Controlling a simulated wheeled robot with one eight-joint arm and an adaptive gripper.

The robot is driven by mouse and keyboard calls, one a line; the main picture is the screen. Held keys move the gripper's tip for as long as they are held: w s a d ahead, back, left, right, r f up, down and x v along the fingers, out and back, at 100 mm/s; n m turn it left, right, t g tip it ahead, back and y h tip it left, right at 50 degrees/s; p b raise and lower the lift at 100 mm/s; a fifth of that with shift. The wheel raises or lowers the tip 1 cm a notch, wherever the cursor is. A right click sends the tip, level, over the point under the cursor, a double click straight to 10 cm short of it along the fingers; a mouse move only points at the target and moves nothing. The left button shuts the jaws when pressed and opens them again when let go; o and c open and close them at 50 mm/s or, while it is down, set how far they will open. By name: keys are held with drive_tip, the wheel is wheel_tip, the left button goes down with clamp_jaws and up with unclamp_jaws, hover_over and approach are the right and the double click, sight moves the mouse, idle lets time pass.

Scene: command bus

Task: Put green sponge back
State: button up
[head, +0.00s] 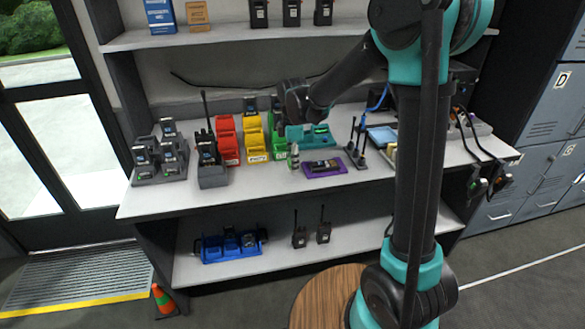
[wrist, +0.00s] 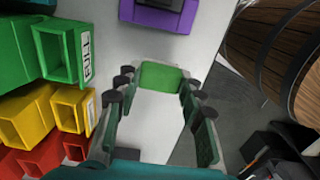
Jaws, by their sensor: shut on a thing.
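The green sponge (wrist: 161,76) is a small bright green block between the fingertips of my gripper (wrist: 160,88) in the wrist view. The fingers are shut on it from both sides. In the head view my gripper (head: 322,134) is above the middle of the counter, and a bit of the sponge (head: 321,128) shows between its teal fingers. The white shelf surface lies below the sponge in the wrist view. Most of the sponge is hidden by the fingers in the head view.
Green bins (head: 278,146), yellow bins (head: 254,146) and red bins (head: 227,148) stand left of my gripper. A purple tray (head: 337,170) with a dark device lies in front. A small bottle (head: 295,158) stands between. A wooden barrel (wrist: 268,50) stands beside the counter.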

drive_tip(key=shift+f, duration=1.4)
drive_tip(key=shift+f, duration=0.1)
drive_tip(key=o, duration=1.2)
wheel_tip(320, 180, up, 12)
drive_tip(key=shift+r, duration=0.15)
drive_tip(key=s+d+f+m+t, duration=0.2)
drive_tip(key=s+d+f+m, duration=0.4)
drive_tip(key=s+d+m, duration=0.3)
drive_tip(key=s+d+f+m+t, duration=0.2)
drive_tip(key=s+d+f+m, duration=0.5)
drive_tip(key=s+d+m, duration=0.3)
drive_tip(key=d+m, duration=0.2)
drive_tip(key=d, duration=0.2)
drive_tip(key=shift+s+d, duration=0.15)
drive_tip(key=shift+d, duration=0.2)
